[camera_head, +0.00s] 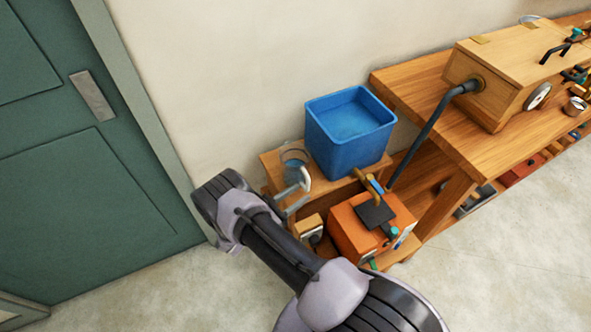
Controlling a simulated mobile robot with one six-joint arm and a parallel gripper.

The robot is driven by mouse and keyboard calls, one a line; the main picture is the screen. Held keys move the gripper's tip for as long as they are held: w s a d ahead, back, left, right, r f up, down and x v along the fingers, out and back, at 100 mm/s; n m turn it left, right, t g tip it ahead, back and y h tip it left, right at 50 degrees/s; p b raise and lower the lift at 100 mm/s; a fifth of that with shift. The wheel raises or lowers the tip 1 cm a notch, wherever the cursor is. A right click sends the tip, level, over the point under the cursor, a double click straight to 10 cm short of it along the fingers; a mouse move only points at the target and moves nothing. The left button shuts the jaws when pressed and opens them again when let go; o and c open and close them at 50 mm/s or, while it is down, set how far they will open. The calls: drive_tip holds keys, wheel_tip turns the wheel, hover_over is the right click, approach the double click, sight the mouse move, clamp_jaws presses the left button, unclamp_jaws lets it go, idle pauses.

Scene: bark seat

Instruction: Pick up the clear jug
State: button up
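The clear jug (293,157) stands upright on a small wooden bench, left of the blue bin. It is see-through, with a thin round rim and a pale handle (306,179) on its near right side. My gripper (300,193) reaches in from the left, just below the jug near its handle. Its two grey fingers show a gap between them, with nothing clearly held. Whether a finger touches the handle cannot be told. The jug's lower part is partly hidden.
The blue bin (349,137) stands close to the jug's right on the wooden bench (271,163). An orange box (352,238) with tools and a small wooden block (307,226) sit in front. A workbench (420,88) stands right; a green door (75,150) is left.

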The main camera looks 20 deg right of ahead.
sight(307, 192)
drive_tip(key=b+x, duration=0.1)
drive_tip(key=x, duration=0.3)
drive_tip(key=shift+d+f, duration=0.15)
drive_tip(key=shift+d, duration=0.1)
clamp_jaws()
idle(1.0)
